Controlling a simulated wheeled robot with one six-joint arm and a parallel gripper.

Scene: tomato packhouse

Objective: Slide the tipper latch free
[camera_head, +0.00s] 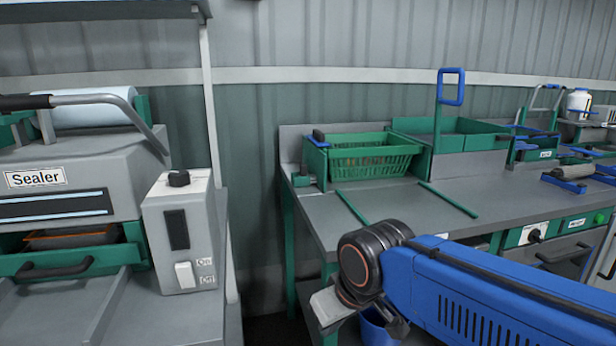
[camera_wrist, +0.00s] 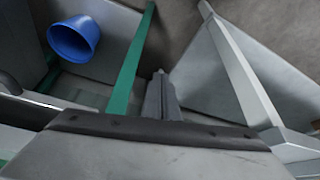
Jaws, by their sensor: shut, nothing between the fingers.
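The tipper (camera_head: 312,168) is a green frame holding a green slatted crate (camera_head: 375,160), at the back left of the grey bench. A small blue part with a dark knob (camera_head: 318,135) sits at its upper left corner and looks like the latch; I cannot tell its exact position. My gripper (camera_wrist: 160,75) shows in the wrist view with its fingers together and empty, pointing down past the bench towards the floor. In the head view my wrist is low in front of the bench's left end, well apart from the tipper. The tipper does not show clearly in the wrist view.
A sealer (camera_head: 80,185) and its switch box (camera_head: 180,235) stand on the left. A blue bucket (camera_wrist: 75,38) is below the bench (camera_head: 400,208). Two green rails (camera_head: 448,200) lie in front of the tipper.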

